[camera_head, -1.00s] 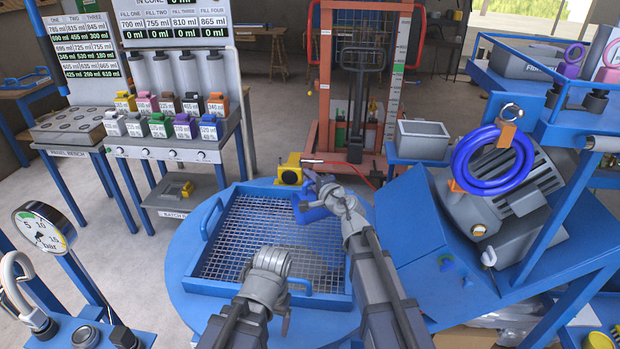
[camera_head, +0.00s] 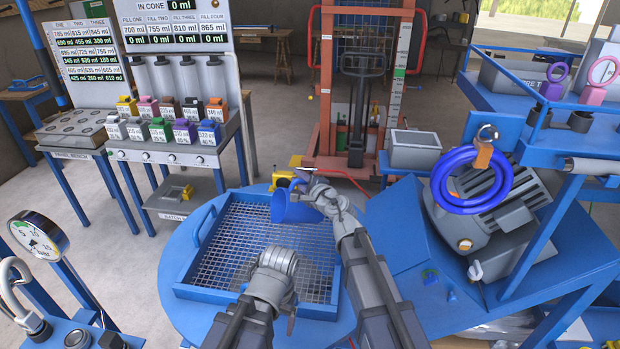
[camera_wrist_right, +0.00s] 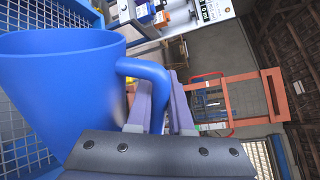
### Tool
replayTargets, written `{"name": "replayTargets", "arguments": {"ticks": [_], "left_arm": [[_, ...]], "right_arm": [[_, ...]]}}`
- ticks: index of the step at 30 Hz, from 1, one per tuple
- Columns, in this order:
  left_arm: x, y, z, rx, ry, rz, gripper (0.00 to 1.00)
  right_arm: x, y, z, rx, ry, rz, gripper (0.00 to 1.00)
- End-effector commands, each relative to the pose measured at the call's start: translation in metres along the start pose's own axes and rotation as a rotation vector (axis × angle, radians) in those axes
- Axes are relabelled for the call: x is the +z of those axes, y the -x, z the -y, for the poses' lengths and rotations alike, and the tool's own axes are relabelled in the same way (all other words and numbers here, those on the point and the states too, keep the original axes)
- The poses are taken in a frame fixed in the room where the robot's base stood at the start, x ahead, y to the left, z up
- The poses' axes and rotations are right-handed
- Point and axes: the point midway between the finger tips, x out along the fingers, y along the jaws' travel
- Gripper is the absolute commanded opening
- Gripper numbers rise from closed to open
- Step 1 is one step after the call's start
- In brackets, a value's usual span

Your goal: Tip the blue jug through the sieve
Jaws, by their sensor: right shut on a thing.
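The blue jug (camera_head: 288,208) is held above the far right part of the sieve (camera_head: 190,270), a blue-framed tray with wire mesh. It is tilted well over; its inside and any liquid are hidden. My right gripper (camera_head: 314,192) is shut on the jug's handle. In the right wrist view the jug (camera_wrist_right: 62,95) fills the left side, and its handle passes between the fingers of the gripper (camera_wrist_right: 160,105). My left gripper (camera_head: 274,282) hangs over the near part of the sieve, apart from the jug; its fingers are hard to make out.
The sieve lies on a round blue table (camera_head: 172,262). A yellow device (camera_head: 283,178) is just behind the jug. A bench with several coloured containers (camera_head: 160,130) stands at the left. A motor with a coiled blue hose (camera_head: 470,205) is at the right. A pressure gauge (camera_head: 38,237) is at the near left.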

Motion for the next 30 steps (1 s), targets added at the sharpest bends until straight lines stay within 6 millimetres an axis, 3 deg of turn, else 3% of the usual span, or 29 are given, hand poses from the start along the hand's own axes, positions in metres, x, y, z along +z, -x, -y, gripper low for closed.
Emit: {"name": "replayTargets", "arguments": {"ticks": [3, 11, 21, 30], "left_arm": [[0.0, 0.002, 0.0, 0.0, 0.0, 0.0, 0.8], [0.0, 0.003, 0.001, 0.0, 0.0, 0.0, 0.8], [0.0, 0.0, 0.0, 0.0, 0.0, 0.0, 0.8], [0.0, -0.002, 0.0, 0.0, 0.0, 0.0, 0.8]], "right_arm": [[0.009, -0.002, -0.001, 0.002, -0.061, 0.013, 0.0], [0.011, -0.002, 0.003, 0.002, -0.179, 0.034, 0.0], [0.019, 0.002, 0.02, -0.002, -0.818, 0.161, 0.0], [0.024, 0.004, 0.029, -0.004, -1.108, 0.217, 0.0]]}}
